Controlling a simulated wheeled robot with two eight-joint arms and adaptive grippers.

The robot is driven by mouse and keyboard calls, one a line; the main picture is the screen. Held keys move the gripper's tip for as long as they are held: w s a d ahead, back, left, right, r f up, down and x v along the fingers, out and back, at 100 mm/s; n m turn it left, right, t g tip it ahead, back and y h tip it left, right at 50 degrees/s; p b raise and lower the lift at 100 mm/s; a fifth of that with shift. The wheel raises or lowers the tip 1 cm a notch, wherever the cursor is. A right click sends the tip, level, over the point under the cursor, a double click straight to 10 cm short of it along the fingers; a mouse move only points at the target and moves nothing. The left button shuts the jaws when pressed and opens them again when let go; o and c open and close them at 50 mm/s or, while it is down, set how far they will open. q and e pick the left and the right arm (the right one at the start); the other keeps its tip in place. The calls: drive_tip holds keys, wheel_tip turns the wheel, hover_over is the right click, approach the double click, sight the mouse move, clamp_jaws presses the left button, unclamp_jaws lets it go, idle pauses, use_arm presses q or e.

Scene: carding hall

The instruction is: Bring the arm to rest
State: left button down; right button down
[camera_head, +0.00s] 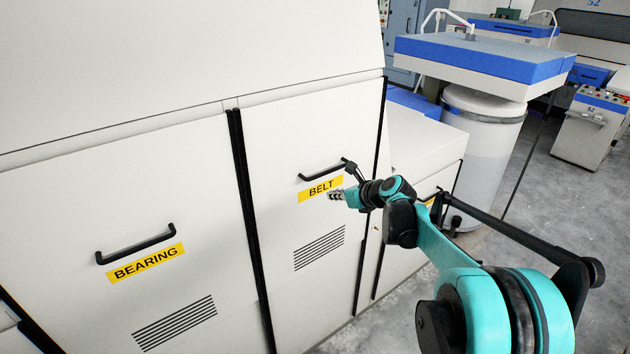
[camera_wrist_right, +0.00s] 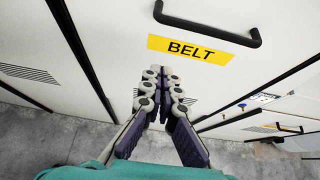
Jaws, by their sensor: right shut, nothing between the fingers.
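Whether the fingertips touch the door cannot be told. My left gripper is in neither view.
The BEARING door (camera_head: 70,215) with its black handle (camera_head: 135,244) is at the left. A lower white cabinet (camera_head: 420,142) stands right of the BELT door. A white drum (camera_head: 483,130) under a blue-edged machine is behind it. Grey floor (camera_head: 560,200) is open at the right.

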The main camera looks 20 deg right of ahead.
drive_tip(key=s+a+f+n+g+h+b, duration=0.1)
drive_tip(key=s+a+f+n+b, duration=0.35)
drive_tip(key=s+n, duration=0.45)
drive_tip(key=s+a+f+n+g+h+b, duration=0.1)
drive_tip(key=s+a+f+n+g+b, duration=0.1)
drive_tip(key=s+a+f+n+b, duration=0.45)
drive_tip(key=s+f+n+h+b, duration=0.1)
drive_tip(key=s+f+n, duration=0.4)
drive_tip(key=s+n, duration=0.3)
drive_tip(key=s+d+f+n+h+b, duration=0.1)
drive_tip(key=s+f+n, duration=0.5)
drive_tip(key=s, duration=0.6)
drive_tip(key=shift+s+d+f+n+g+b, duration=0.2)
drive_tip(key=shift+n+g+b, duration=0.25)
drive_tip(key=shift+n, duration=0.7)
